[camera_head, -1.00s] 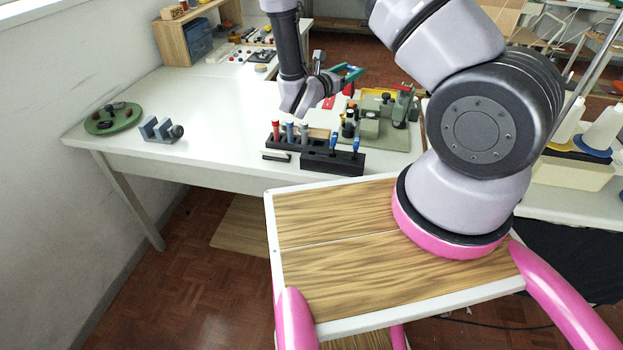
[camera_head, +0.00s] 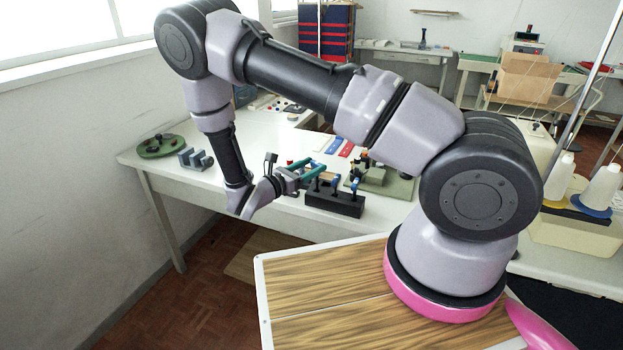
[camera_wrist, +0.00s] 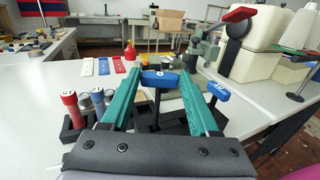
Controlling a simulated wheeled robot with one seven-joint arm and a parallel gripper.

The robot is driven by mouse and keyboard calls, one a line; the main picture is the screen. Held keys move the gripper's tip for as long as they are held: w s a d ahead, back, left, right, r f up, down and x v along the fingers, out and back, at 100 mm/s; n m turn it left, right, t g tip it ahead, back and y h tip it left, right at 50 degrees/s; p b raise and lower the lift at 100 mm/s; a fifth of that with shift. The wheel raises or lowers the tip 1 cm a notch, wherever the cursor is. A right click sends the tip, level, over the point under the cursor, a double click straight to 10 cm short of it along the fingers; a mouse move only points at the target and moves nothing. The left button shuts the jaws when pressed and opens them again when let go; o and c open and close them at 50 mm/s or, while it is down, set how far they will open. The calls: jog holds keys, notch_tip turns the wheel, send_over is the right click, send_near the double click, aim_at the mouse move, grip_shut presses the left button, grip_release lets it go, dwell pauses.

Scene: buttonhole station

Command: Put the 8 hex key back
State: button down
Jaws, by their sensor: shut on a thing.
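My gripper (camera_wrist: 160,78) has two green fingers and is shut on a blue-handled hex key (camera_wrist: 161,80), across the bar of its T handle. Its dark shaft points down toward the black holder block; I cannot tell whether its tip is in a hole. The number on the handle is too small to read surely. A second blue-handled key (camera_wrist: 209,90) stands just right of the right finger. In the head view my gripper (camera_head: 320,172) is at the left end of the black holder block (camera_head: 335,204), low over the table.
Flat white, blue and red pieces (camera_wrist: 103,66) lie beyond. A green-based fixture (camera_head: 375,178) is behind the block. A grey bracket (camera_head: 195,160) and green round tray (camera_head: 160,146) are at far left.

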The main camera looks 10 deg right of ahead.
jog(key=shift+f, duration=1.7)
jog(key=shift+f, duration=0.1)
jog(key=shift+c, duration=0.7)
grip_release()
